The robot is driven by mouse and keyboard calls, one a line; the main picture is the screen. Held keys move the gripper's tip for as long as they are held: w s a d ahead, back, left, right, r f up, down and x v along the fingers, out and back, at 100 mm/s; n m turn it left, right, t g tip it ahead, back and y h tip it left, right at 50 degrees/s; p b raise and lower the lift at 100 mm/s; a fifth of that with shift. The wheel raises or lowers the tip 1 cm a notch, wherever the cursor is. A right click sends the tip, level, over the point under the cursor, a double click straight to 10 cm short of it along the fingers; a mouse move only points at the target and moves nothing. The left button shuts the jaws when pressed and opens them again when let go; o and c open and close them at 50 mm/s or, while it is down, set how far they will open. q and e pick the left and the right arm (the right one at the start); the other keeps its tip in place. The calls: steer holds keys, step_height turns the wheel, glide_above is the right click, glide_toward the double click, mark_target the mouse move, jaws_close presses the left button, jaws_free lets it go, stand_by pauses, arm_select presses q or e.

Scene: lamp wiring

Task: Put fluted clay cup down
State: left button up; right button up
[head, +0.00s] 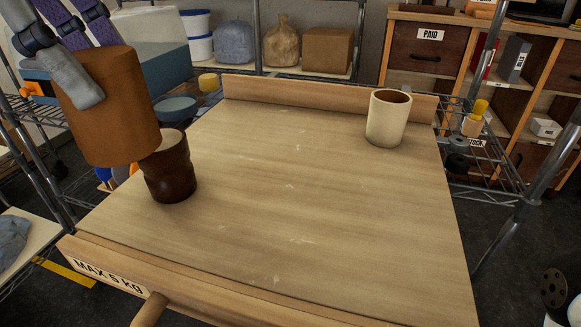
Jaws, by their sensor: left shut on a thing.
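The fluted clay cup (115,115), orange-brown, is at the upper left, in the grasp of my left gripper (84,88). A grey finger lies against its near side; the other finger is hidden. The cup is slightly tilted and appears raised above the left edge of the wooden board (300,210). Its lower right edge overlaps a dark brown cup (169,175) in the picture; I cannot tell whether they touch. The dark cup stands upright on the board's left side. A cream cup (387,120) stands upright at the back right. My right gripper is not in view.
The board's middle and front are clear. A raised wooden lip (320,95) runs along its back, and a front edge (110,275) reads "MAX 5 kg". Wire shelving with a bucket (198,36), sacks and a box stands behind. A wooden cabinet (425,50) is at the right.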

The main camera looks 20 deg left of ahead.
arm_select(q)
steer(key=shift+w+d, duration=0.1)
steer(key=shift+w, duration=0.15)
steer(key=shift+w+d+f+p, duration=0.25)
steer(key=shift+w+d+f, duration=0.9)
steer(key=shift+d+f, duration=0.85)
steer(key=shift+w+d+f+p, duration=0.25)
steer(key=shift+w+d+f, duration=0.95)
steer(key=shift+d+f, duration=0.85)
steer(key=shift+w+d+f+p, duration=0.25)
steer(key=shift+w+d+f, duration=0.9)
steer(key=shift+d+f, duration=0.85)
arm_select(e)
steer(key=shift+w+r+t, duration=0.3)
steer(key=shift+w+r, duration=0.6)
arm_select(q)
steer(key=shift+a+f, duration=0.3)
steer(key=shift+f, duration=0.1)
steer(key=o, duration=1.4)
steer(key=shift+r, duration=0.25)
steer(key=v, duration=1.1)
steer(key=shift+s+a+r, duration=0.1)
steer(key=shift+s+r, duration=0.1)
steer(key=shift+r, duration=0.15)
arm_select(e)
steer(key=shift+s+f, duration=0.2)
